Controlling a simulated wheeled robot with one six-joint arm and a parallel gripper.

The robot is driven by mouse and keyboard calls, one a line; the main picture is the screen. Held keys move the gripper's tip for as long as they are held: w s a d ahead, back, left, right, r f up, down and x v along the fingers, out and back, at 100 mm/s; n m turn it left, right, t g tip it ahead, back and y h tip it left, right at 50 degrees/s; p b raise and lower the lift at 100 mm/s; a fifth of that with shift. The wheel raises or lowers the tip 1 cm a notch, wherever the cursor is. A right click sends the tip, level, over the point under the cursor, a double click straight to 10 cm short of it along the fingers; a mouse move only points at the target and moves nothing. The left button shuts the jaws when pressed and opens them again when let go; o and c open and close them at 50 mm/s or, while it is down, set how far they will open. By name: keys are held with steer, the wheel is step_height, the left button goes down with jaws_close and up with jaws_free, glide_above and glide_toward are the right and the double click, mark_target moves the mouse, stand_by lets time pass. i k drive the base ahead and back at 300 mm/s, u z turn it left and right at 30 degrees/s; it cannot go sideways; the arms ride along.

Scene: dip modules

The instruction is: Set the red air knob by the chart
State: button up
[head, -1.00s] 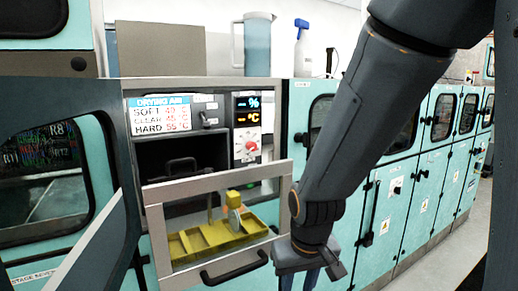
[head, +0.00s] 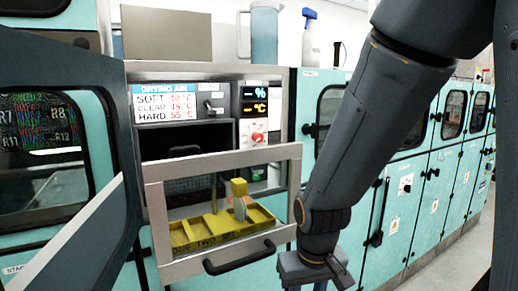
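The red air knob (head: 257,138) is on a white dial plate on the machine's control panel, below two small displays (head: 255,100) marked % and °C. Its exact setting is too small to read. The chart (head: 165,103), headed DRYING AIR, is left of the panel and reads SOFT 40 °C, CLEAR 45 °C, HARD 55 °C. My gripper (head: 316,283) is low at the bottom edge, right of the drawer and well below the knob, touching nothing that I can see. Its fingertips are cut off by the frame.
A window-fronted drawer (head: 293,200) with a black handle (head: 240,257) stands out below the panel. Behind its front is a yellow compartment tray (head: 205,228). An open dark door (head: 85,235) is at left. A toggle switch (head: 210,106) sits between chart and displays.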

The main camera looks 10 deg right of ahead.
mark_target(257, 137)
steer(key=z, duration=0.45)
steer(key=k, duration=1.1)
steer(key=z, duration=1.35)
steer(key=i, duration=0.85)
steer(key=u, duration=0.65)
steer(key=i, duration=0.75)
steer(key=u, duration=0.7)
